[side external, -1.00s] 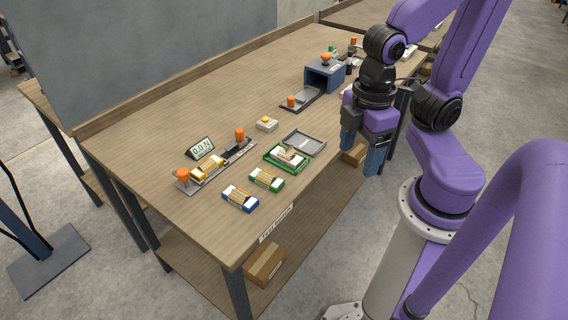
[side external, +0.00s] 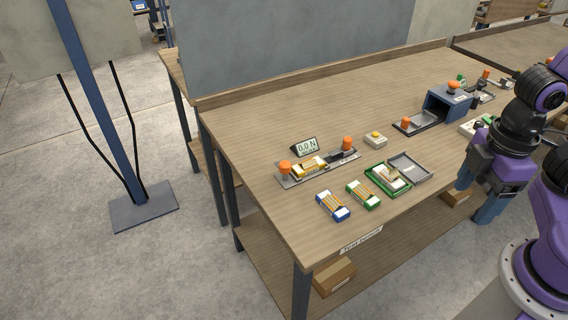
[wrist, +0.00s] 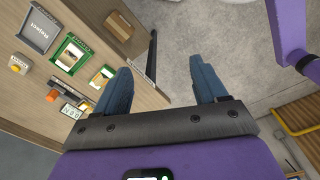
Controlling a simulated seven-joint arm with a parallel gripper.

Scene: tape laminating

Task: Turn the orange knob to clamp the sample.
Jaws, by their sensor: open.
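The peel fixture (side external: 330,173) lies on the bench with a yellow-and-white sample (side external: 310,166) on it. One orange knob (side external: 285,167) stands at its left end and another orange knob (side external: 347,143) at its right end. A small display (side external: 306,146) behind it reads 0.0 N. I cannot tell from here whether the sample is clamped. My gripper (side external: 473,206) hangs off the bench's front edge at the right, well away from the fixture. In the wrist view my gripper (wrist: 160,82) is open, with nothing between its fingers.
A blue-ended block (side external: 333,205) and green-ended block (side external: 363,194) lie in front of the fixture. A green tray (side external: 388,179), grey reject tray (side external: 410,168) and yellow button (side external: 375,136) are to the right. A blue box (side external: 449,104) stands farther back. The bench's left side is clear.

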